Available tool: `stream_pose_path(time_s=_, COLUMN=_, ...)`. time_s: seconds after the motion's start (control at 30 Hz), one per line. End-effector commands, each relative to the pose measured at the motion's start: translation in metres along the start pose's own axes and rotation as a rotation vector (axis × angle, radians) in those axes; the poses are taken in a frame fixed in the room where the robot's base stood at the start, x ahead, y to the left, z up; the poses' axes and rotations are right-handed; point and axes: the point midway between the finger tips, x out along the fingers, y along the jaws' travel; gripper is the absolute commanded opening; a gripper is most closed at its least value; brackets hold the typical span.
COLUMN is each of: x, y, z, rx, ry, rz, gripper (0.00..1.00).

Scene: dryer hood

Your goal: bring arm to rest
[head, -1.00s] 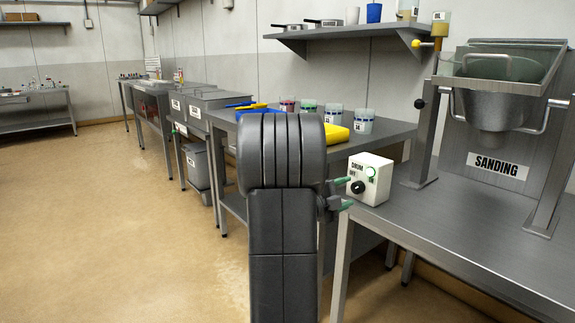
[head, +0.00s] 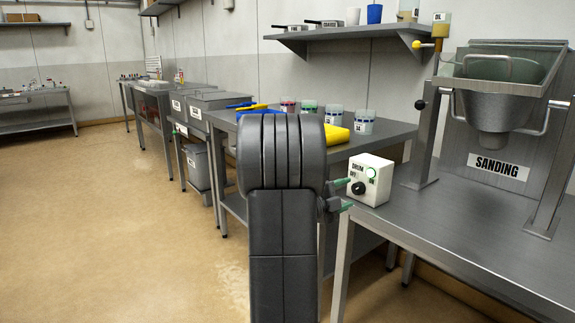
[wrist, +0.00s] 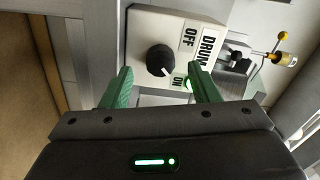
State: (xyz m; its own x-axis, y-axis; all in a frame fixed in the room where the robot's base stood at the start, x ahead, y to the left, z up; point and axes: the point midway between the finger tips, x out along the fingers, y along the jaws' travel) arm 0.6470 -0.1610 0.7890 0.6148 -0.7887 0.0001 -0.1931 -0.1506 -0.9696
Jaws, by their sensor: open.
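My gripper (head: 343,194) sticks out to the right from behind my dark arm in the head view, just left of the white drum switch box (head: 370,180). In the wrist view my gripper (wrist: 159,88) has its two green fingers apart, with nothing between them. The box (wrist: 150,20) lies beyond the fingertips, with its black knob (wrist: 160,60) between them in the picture. The knob appears turned toward the ON label, and a green light glows beside that label. The fingers look clear of the knob, though the exact gap is hard to judge.
The box stands on the front edge of a metal bench (head: 450,230) with the sanding hopper (head: 495,100). Open floor (head: 110,220) lies to the left.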

Motion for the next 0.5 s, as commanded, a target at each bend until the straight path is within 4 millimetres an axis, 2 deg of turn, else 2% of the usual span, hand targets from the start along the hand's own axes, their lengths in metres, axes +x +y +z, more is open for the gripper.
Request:
stream_pose_path(time_s=0.1, x=-0.026, y=-0.003, z=0.001, rx=-0.001, ry=-0.006, rz=0.000, gripper=0.55)
stream_pose_path(time_s=0.5, x=-0.100, y=-0.002, z=0.000, rx=0.000, ry=-0.004, rz=0.001, gripper=0.55)
